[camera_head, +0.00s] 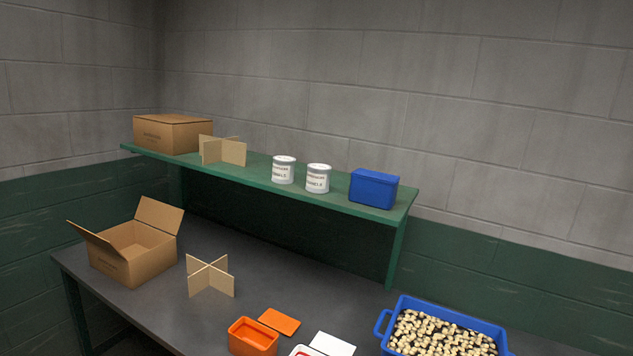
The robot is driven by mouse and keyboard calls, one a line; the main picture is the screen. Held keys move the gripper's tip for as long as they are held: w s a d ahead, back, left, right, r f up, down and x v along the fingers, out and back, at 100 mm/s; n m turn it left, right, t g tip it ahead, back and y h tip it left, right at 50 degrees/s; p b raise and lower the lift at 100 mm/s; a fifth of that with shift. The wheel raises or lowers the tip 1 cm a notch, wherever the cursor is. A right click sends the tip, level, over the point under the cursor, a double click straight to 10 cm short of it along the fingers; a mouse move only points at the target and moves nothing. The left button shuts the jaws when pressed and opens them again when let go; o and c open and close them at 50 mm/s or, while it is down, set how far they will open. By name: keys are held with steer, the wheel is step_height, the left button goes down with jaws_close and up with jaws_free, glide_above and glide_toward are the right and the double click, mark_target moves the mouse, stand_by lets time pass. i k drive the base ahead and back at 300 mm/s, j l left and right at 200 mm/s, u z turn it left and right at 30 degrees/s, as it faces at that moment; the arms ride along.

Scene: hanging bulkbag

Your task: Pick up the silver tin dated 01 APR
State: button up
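Two silver-white tins stand upright side by side on the green shelf (240,172). The left tin (283,170) and the right tin (318,178) both have pale lids and a label with small dark print. The print is too small to read fully, and I cannot make out a 01 APR date on either. My gripper is not in view.
On the shelf, a closed carton (172,133) and a cardboard divider (222,150) stand left of the tins, and a blue box (374,188) right. Below, the dark table (245,275) holds an open carton (134,247), another divider (210,277), an orange tub (252,337) and a blue crate (380,324).

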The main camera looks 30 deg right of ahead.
mark_target(318, 174)
steer(key=i+j+z, duration=0.1)
steer(key=i+z, duration=0.15)
steer(key=i, duration=0.35)
steer(key=i+j+z, duration=0.25)
steer(key=i, duration=0.3)
steer(key=i+j+z, duration=0.25)
steer(key=i, duration=0.3)
steer(key=i+j+z, duration=0.25)
steer(key=i, duration=0.3)
steer(key=j, duration=0.1)
